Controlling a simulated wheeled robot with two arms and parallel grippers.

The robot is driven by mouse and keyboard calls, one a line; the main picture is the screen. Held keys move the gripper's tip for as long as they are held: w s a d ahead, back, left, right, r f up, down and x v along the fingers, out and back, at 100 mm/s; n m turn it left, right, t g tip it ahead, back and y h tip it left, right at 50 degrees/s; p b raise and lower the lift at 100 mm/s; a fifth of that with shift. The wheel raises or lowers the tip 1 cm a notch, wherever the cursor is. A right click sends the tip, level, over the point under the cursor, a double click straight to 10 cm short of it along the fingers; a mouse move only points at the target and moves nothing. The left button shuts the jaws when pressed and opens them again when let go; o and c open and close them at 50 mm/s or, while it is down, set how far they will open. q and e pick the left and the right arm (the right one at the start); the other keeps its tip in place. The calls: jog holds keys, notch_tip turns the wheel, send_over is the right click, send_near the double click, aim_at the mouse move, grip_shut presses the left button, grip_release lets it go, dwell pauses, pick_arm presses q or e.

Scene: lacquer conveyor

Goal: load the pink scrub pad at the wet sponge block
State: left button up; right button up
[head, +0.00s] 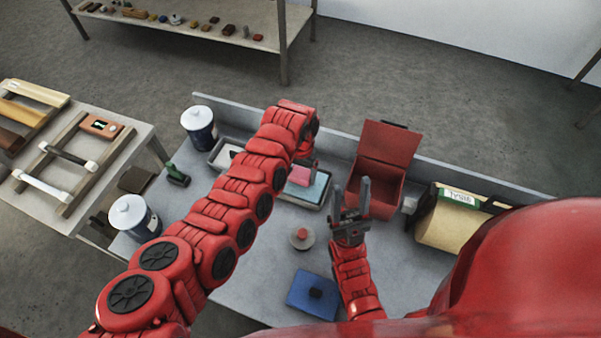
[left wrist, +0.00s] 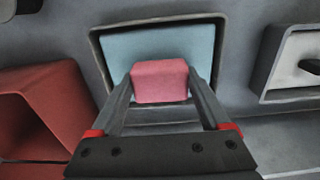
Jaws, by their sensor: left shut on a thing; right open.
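The pink scrub pad (head: 300,176) is held between the fingers of my left gripper (head: 304,164). In the left wrist view the pad (left wrist: 160,82) sits squarely between both fingers, over the near middle part of the pale blue wet sponge block (left wrist: 160,44). The sponge block (head: 317,190) lies in a shallow grey tray (head: 322,206) and is partly hidden by the pad and arm. I cannot tell whether the pad touches the sponge. My right gripper (head: 350,196) is open and empty, fingers pointing up, right of the tray.
An open red box (head: 384,152) stands right of the sponge tray. Another tray (head: 222,153) is to its left. A round knobbed piece (head: 302,237) and a blue block (head: 314,293) lie in front. White-lidded cans (head: 200,125) stand left. A brown roll (head: 450,228) is at right.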

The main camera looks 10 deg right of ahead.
aim_at(301, 173)
pick_arm(q)
jog(key=shift+f+b, duration=0.5)
jog(key=shift+f, duration=0.1)
dwell(1.6)
jog(key=shift+r+p, duration=0.7)
jog(key=shift+r, duration=0.25)
notch_tip(301, 173, up, 2)
jog(key=shift+r+p, duration=0.1)
jog(key=shift+p, duration=0.55)
notch_tip(301, 173, up, 2)
jog(key=shift+r+p, duration=0.1)
jog(key=shift+p, duration=0.45)
jog(key=shift+r, duration=0.4)
